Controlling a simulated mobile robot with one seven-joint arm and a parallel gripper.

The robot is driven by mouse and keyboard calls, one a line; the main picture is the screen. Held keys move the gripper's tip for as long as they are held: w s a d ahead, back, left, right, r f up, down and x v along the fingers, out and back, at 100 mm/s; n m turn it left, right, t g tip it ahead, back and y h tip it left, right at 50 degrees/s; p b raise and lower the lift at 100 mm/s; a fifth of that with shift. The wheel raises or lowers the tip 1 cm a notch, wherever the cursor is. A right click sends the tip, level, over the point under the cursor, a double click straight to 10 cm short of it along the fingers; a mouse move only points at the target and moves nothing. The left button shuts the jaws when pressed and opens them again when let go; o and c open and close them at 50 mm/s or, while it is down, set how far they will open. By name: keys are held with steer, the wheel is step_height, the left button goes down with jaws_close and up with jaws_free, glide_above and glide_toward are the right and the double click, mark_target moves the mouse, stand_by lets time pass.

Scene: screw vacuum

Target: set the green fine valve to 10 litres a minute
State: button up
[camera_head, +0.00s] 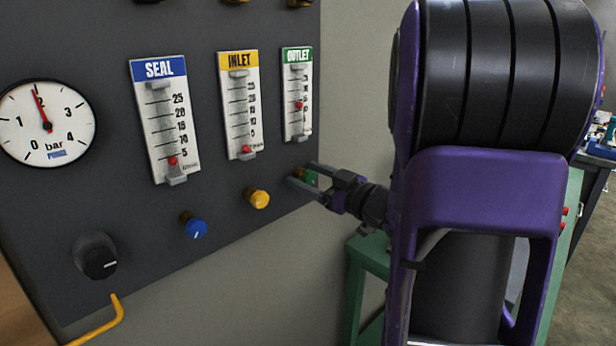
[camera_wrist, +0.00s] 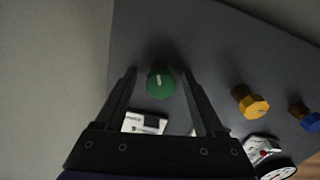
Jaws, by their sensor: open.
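The green fine valve (camera_wrist: 160,82) is a small green knob with a pale pointer line on the dark panel. In the wrist view it sits between the two fingers of my gripper (camera_wrist: 163,80), with a gap on each side. In the head view my gripper (camera_head: 306,180) is at the panel's right edge, and its fingers partly hide the green knob (camera_head: 311,177). My gripper is open and empty. The green-topped OUTLET flow gauge (camera_head: 298,95) is above the knob, with its red float around the middle of the scale; the numbers are too small to read surely.
The yellow knob (camera_head: 257,198) and blue knob (camera_head: 194,227) are to the left, under the INLET gauge (camera_head: 241,105) and SEAL gauge (camera_head: 160,120). A round bar gauge (camera_head: 46,123) and black knob (camera_head: 97,258) are farther left. A green stand (camera_head: 368,256) is below my arm.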

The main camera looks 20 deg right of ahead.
jaws_close()
steer(key=m+p, duration=0.2)
steer(key=shift+r+p, duration=0.2)
steer(key=shift+p, duration=0.2)
steer(key=shift+f+m+p, duration=0.25)
steer(key=shift+m+p, duration=0.35)
steer(key=shift+m, duration=0.7)
jaws_free()
